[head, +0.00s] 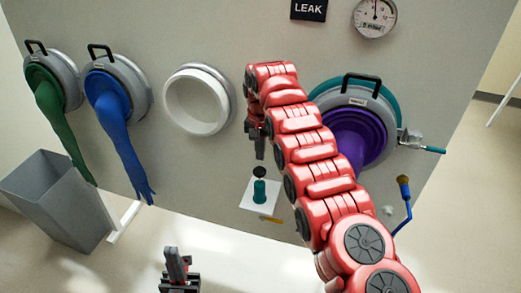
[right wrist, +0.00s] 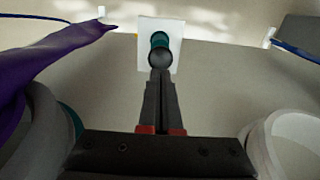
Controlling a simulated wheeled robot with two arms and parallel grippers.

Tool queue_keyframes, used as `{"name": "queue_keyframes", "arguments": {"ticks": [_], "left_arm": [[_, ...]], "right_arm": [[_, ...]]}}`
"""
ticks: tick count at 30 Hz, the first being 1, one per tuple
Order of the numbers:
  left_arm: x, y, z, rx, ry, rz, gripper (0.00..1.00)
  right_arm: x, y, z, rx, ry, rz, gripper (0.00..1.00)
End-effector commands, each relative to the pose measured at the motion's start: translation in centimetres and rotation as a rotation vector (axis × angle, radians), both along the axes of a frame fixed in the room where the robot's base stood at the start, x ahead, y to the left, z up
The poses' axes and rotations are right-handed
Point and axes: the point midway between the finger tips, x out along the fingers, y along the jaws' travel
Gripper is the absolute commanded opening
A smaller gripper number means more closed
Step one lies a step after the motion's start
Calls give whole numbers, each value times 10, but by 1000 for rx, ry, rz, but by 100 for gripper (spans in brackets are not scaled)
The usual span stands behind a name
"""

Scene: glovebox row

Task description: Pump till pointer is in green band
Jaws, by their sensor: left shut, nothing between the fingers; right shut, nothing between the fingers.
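The round gauge (head: 375,16) is on the panel at the top right of the head view. Its pointer looks roughly upright, but the dial is too small to read and I cannot make out a green band. The pump, a teal body (head: 260,191) with a black round knob (head: 259,171), stands on a white plate low on the panel. My right gripper (head: 260,155) is shut and empty, just above the knob. In the right wrist view its shut fingertips (right wrist: 160,74) point at the knob (right wrist: 161,57); I cannot tell whether they touch. My left gripper (head: 174,262) is shut and empty at the bottom.
Green (head: 55,115) and blue (head: 115,115) gloves hang from ports at left. A white port (head: 198,101) is beside my right arm. A purple glove port (head: 355,130) is partly behind that arm. A grey bin (head: 62,195) stands at lower left.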

Motion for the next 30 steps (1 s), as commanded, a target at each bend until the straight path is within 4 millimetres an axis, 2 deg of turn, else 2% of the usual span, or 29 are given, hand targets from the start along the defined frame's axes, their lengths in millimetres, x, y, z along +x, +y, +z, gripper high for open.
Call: {"name": "queue_keyframes", "arguments": {"ticks": [1, 2, 3, 10, 21, 25, 30], "left_arm": [[0, 0, -10, 0, -1, 0, 0], [0, 0, -10, 0, -1, 0, 0], [0, 0, 6, 0, 0, 0, 0], [0, 0, 21, 0, -1, 0, 0], [0, 0, 20, 0, -1, 0, 0], [0, 0, 10, 0, -1, 0, 0], [0, 0, -16, 0, -1, 0, 0]], "right_arm": [[0, -3, -18, 0, 2, -3, 0], [0, -2, -21, 0, 3, -1, 0], [-1, 0, -17, 0, 4, 2, 0], [-1, 0, -44, -1, 4, 0, 0], [0, 0, -52, 0, 1, 0, 0], [0, 0, -63, 0, 2, 0, 0], [0, 0, -93, 0, 1, 0, 0]]}}
